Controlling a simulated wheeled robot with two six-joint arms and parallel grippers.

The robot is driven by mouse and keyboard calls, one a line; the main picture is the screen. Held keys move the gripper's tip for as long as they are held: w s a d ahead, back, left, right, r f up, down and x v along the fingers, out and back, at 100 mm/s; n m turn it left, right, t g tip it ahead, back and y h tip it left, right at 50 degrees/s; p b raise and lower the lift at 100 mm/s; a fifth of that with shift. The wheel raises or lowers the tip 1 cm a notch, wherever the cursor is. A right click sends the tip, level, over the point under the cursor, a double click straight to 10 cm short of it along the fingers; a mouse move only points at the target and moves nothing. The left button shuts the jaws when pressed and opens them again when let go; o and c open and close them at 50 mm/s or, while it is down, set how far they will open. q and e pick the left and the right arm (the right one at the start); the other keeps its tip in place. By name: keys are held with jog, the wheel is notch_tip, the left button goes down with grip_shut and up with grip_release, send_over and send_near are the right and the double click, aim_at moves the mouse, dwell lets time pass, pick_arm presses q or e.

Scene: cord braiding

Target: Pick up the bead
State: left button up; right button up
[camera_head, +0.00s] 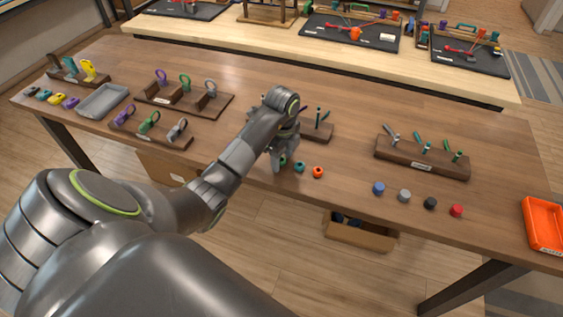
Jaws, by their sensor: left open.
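My left gripper (279,160) is open and points down at the table's near edge. It is over or beside a green bead (283,161), which it partly hides; I cannot tell whether they touch. A teal bead (299,167) and an orange bead (318,172) lie just to the right of it. Farther right, a blue bead (378,188), a grey bead (404,195), a black bead (430,203) and a red bead (456,210) lie in a row. My right gripper is not in view.
A wooden block (318,131) with cords stands behind the gripper, partly hidden. Another cord block (422,161) is to the right. An orange tray (531,206) lies at the right end. Racks with coloured loops and a grey tray (120,91) are at the left. An open box (360,235) is below.

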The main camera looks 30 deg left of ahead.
pick_arm(q)
jog(key=shift+c, duration=0.3)
jog(key=c, duration=1)
jog(key=shift+r, duration=0.1)
jog(key=shift+r, duration=0.2)
notch_tip(320, 180, up, 2)
notch_tip(320, 180, up, 7)
jog(key=p, duration=0.7)
jog(key=shift+r, duration=0.2)
